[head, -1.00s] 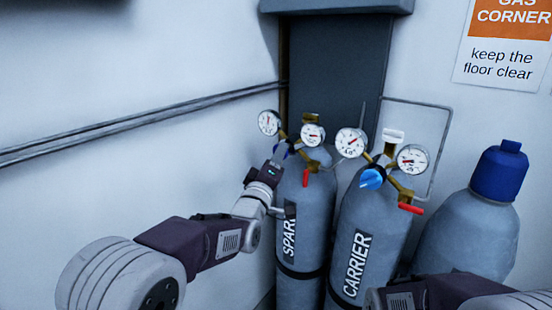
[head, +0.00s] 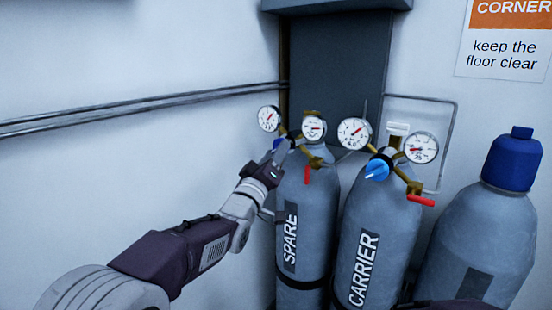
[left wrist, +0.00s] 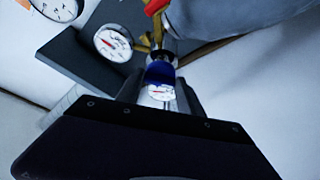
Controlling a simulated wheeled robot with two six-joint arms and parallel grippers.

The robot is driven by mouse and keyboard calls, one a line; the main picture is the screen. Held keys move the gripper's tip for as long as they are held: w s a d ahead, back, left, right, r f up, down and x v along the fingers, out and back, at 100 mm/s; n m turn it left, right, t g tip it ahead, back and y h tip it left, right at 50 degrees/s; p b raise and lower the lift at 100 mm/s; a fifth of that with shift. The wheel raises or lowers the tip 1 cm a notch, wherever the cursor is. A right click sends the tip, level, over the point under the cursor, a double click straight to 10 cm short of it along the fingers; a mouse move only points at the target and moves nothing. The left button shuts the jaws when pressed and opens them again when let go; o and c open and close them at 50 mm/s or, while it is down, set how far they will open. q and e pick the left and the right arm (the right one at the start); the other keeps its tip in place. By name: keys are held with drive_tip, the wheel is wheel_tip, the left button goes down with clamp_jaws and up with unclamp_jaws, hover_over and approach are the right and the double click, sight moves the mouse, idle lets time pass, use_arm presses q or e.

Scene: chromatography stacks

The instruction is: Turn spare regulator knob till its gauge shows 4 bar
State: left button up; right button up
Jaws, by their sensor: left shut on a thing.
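The grey SPARE cylinder (head: 306,210) stands upright at the centre and carries a brass regulator. Its dark blue knob (head: 277,144) is partly hidden behind my left gripper (head: 282,153). The left wrist view shows the blue knob (left wrist: 160,73) between the two fingers of my left gripper (left wrist: 165,92), which are shut on it. The spare regulator has a left gauge (head: 268,118) and a right gauge (head: 313,128). The left gauge's needle points to the upper right; its numbers are too small to read. My right gripper is out of view.
The CARRIER cylinder (head: 372,225) stands close on the right, with a light blue knob (head: 376,170) and a red lever (head: 421,200). A blue-capped cylinder (head: 485,225) stands farther right. Wall pipes (head: 150,108) run behind; the left wall is clear.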

use_arm(q)
drive_tip(key=o, duration=1.4)
drive_tip(key=shift+a+r, duration=0.1)
drive_tip(key=b+v, duration=0.3)
drive_tip(key=v, duration=0.6)
drive_tip(key=shift+a, duration=0.1)
